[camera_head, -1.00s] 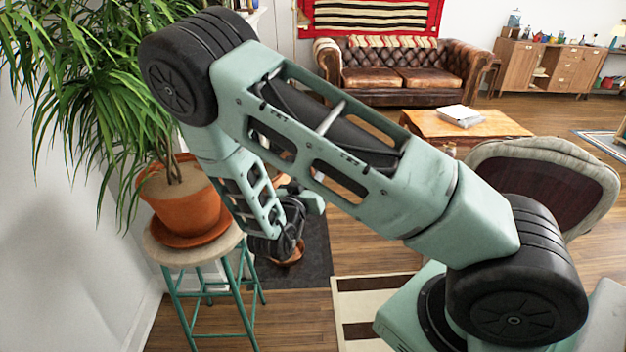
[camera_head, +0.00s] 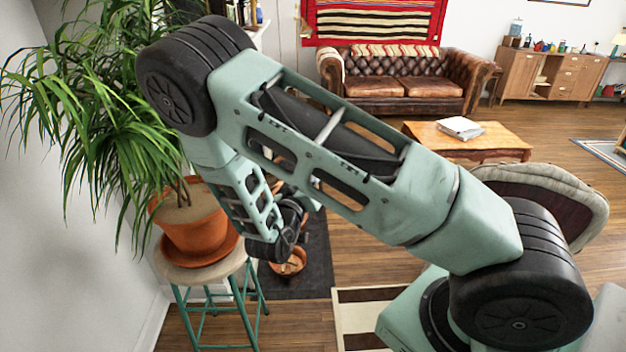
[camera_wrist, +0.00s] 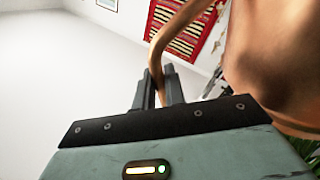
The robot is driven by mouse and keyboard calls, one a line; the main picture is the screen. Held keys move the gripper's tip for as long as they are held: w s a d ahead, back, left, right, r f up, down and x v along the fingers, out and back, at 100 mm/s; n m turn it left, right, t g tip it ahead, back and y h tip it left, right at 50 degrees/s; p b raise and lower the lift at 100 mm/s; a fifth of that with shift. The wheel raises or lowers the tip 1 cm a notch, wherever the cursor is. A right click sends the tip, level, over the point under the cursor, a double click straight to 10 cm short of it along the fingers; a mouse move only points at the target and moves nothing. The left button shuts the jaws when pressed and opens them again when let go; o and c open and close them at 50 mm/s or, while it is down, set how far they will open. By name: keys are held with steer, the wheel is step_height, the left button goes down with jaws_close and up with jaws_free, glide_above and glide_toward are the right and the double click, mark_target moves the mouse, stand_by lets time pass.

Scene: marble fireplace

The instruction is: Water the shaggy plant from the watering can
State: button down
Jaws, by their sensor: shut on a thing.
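The shaggy plant (camera_head: 95,125) has long drooping green leaves. It stands in a terracotta pot (camera_head: 195,232) on a saucer, at the left of the head view. The watering can (camera_wrist: 285,60) is smooth and copper-brown, and it fills the upper right of the wrist view. My gripper (camera_wrist: 160,92) is shut on its thin curved handle (camera_wrist: 160,50). In the head view my arm passes in front of the plant's right side and hides the fingers and most or all of the can. A few green leaves show at the lower right of the wrist view.
The pot's stool (camera_head: 180,270) has a round pale seat and green legs, close to the white wall (camera_head: 70,270). A brown round vessel (camera_head: 290,264) shows near a dark mat (camera_head: 318,265). A padded chair (camera_head: 545,190) stands at right. A low wooden table (camera_head: 480,140) is farther back.

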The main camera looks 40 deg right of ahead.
steer(key=r+p, duration=0.1)
steer(key=r, duration=0.1)
steer(key=w+a+r+n+p, duration=0.1)
steer(key=r+p, duration=0.1)
steer(key=r+n+p, duration=0.1)
steer(key=r, duration=0.1)
steer(key=shift+w+a+t+p, duration=0.2)
steer(key=shift+w+t+p, duration=0.1)
steer(key=shift+w+p, duration=0.1)
steer(key=shift+w+a+r+n, duration=0.1)
steer(key=shift+r+n, duration=0.05)
steer(key=shift+n, duration=0.15)
steer(key=shift+w+a+r+n+p, duration=0.15)
steer(key=shift+a+r+p, duration=0.05)
steer(key=shift+r+p, duration=0.25)
steer(key=shift+w+a+r+n+p, duration=0.15)
steer(key=shift+r+p, duration=0.15)
steer(key=shift+p, duration=0.1)
stand_by(3.6)
